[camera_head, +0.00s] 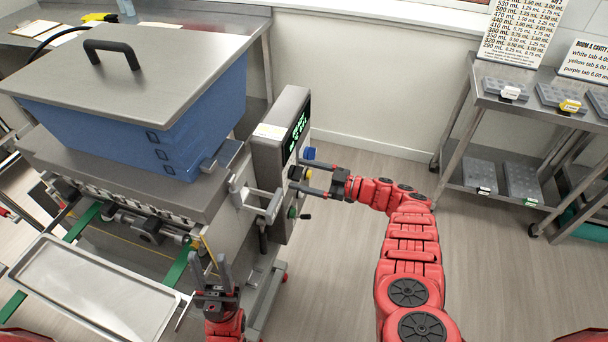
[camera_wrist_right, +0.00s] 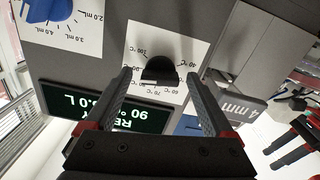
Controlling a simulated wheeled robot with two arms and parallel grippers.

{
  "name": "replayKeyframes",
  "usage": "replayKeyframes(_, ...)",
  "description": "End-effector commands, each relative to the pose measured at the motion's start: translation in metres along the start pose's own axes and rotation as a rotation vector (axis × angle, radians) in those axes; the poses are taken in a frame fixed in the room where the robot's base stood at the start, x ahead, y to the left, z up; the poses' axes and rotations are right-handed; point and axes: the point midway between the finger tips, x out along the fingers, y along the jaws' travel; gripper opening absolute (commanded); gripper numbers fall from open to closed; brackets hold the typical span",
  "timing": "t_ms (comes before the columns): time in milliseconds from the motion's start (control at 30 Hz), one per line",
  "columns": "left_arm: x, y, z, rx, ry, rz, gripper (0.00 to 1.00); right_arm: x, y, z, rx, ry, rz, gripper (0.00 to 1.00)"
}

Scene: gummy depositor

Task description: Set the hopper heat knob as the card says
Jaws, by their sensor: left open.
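The hopper heat knob (camera_wrist_right: 160,70) is a black knob on a white °C scale plate (camera_wrist_right: 150,38), seen upside down in the right wrist view. My right gripper (camera_wrist_right: 160,80) is open, with its fingers on either side of the knob and visible gaps. In the head view, my right gripper (camera_head: 297,175) reaches from the right to the control panel's face. The knob's exact setting is hard to read. A white card (camera_head: 270,131) lies on top of the control box; its text is unreadable. My left gripper (camera_head: 213,270) is open and empty, pointing up near the metal tray.
A blue hopper (camera_head: 190,120) with a grey lid stands left of the control box. Wall charts (camera_head: 520,30) and a mould rack (camera_head: 540,110) are at right. Floor between is clear.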

Motion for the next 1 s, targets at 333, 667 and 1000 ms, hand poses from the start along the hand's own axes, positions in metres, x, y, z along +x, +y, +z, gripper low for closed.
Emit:
replayKeyframes(333,-0.001,0.000,0.000,0.000,0.000,0.000,0.44,-0.021,0.000,0.001,0.000,0.000,0.000,0.88)
replayKeyframes(667,-0.018,0.001,0.003,0.000,0.000,0.000,0.44,-0.108,0.000,0.004,-0.003,-0.002,0.001,0.88)
replayKeyframes(1000,-0.033,0.002,0.005,0.000,0.000,0.000,0.44,-0.167,0.000,0.002,-0.002,0.001,0.000,0.88)
